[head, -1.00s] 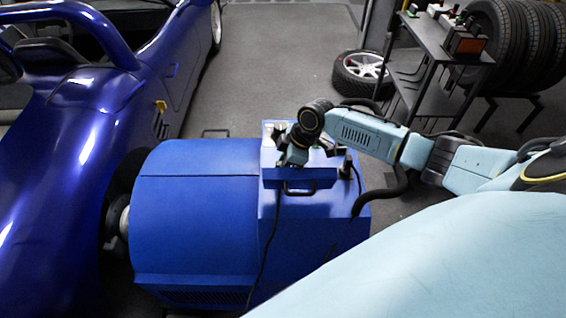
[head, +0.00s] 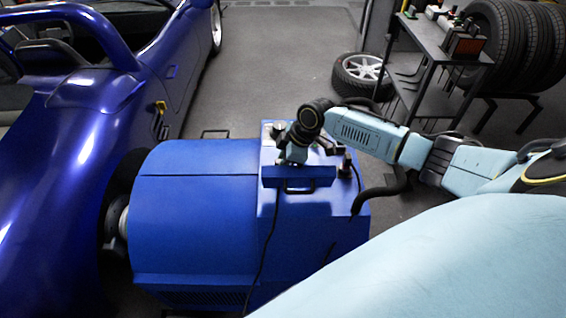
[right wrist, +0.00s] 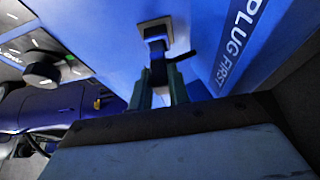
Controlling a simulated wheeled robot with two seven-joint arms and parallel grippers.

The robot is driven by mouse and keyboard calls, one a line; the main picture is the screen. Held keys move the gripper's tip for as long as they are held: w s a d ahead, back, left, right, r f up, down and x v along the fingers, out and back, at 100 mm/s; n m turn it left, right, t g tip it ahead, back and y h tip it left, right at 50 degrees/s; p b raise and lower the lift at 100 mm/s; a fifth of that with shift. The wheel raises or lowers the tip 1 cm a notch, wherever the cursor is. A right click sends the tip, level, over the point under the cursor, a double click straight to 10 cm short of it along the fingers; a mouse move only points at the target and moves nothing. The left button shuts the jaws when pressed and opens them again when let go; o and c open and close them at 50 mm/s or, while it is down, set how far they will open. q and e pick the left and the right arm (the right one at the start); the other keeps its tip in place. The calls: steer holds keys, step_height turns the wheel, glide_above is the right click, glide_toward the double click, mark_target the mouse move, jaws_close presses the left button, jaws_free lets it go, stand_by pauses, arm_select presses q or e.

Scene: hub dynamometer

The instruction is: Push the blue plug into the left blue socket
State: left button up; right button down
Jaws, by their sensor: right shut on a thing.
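My right gripper (right wrist: 158,85) is shut on the plug (right wrist: 157,62), a dark body between its greenish fingers in the right wrist view. In the head view my right gripper (head: 293,155) is over the top of the blue dynamometer (head: 200,200), where the arm hides the plug and socket. My left gripper is not in view.
The words "PLUG FIRST" stand on the panel beside the socket. A black knob (right wrist: 42,72) shows at the left of the wrist view. A black cable (head: 268,250) hangs down the dynamometer's front. A blue car (head: 60,150) stands at left, a tool cart (head: 440,45) at back right.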

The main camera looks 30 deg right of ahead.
steer(key=shift+s+a+f, duration=0.1)
steer(key=shift+s+f, duration=0.2)
steer(key=shift+f, duration=0.2)
steer(key=shift+s+a+f, duration=0.1)
steer(key=shift+s+f, duration=0.15)
steer(key=shift+f, duration=0.25)
steer(key=c, duration=1.3)
jaws_free()
steer(key=shift+w+d+f, duration=0.1)
steer(key=shift+w, duration=0.05)
steer(key=shift+o, duration=0.2)
steer(key=w+p+v, duration=0.1)
steer(key=v, duration=1.4)
steer(key=shift+w+r, duration=0.3)
steer(key=shift+r, duration=0.05)
